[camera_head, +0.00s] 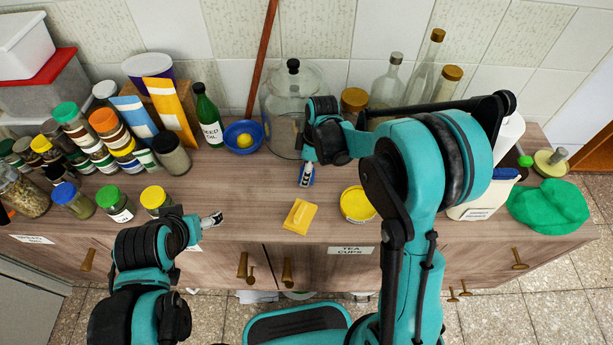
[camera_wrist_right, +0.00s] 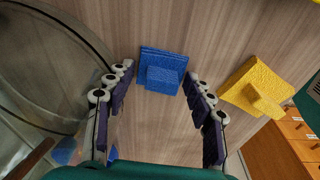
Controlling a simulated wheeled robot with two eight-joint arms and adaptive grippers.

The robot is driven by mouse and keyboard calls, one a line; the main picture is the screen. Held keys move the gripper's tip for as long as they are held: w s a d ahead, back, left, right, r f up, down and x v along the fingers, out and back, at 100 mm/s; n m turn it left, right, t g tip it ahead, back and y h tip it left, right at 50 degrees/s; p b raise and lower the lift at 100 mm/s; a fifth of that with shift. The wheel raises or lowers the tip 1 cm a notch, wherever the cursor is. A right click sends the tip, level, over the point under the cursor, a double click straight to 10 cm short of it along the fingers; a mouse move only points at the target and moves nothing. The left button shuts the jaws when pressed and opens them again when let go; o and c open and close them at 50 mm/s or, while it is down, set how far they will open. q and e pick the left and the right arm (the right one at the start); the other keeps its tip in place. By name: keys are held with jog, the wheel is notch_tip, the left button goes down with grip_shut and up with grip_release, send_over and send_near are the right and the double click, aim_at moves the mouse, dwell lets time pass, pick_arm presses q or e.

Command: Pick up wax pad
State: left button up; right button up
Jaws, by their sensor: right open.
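A blue pad with a raised block grip (camera_wrist_right: 162,70) lies on the wooden counter, between and just beyond the fingers of my right gripper (camera_wrist_right: 159,77). The gripper is open, apart from the pad on both sides. In the head view the blue pad (camera_head: 311,179) is mostly hidden by the right gripper (camera_head: 306,172). A yellow pad of similar shape (camera_head: 299,216) lies nearer the counter's front edge; it shows right of the gripper in the right wrist view (camera_wrist_right: 258,88). I cannot tell which is the wax pad. My left gripper (camera_head: 213,219) is above the counter's front edge, its opening unclear.
A large glass jar (camera_head: 283,100) stands behind the pads, close to the right gripper. A yellow-lidded tub (camera_head: 357,203) is right of the yellow pad. A blue bowl (camera_head: 231,134), a dark green bottle (camera_head: 208,116) and several spice jars stand left. Counter between bowl and yellow pad is clear.

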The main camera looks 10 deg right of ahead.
jog(key=shift+r, duration=0.1)
jog(key=shift+c, duration=0.8)
jog(key=c, duration=0.5)
jog(key=shift+r+p, duration=0.35)
jog(key=shift+r, duration=0.25)
jog(key=r, duration=0.1)
jog(key=r+p, duration=0.1)
jog(key=r, duration=0.1)
jog(key=shift+s+d+r+p, duration=0.4)
jog(key=s+d+r+p, duration=0.1)
jog(key=s+d+r, duration=0.1)
jog(key=s+d+r+p, duration=0.1)
jog(key=s+d+r, duration=0.1)
jog(key=s+d, duration=0.1)
jog(key=s+d+r+p, duration=0.1)
jog(key=s+d+r, duration=0.1)
jog(key=shift+s+d, duration=0.2)
jog(key=shift+d, duration=0.1)
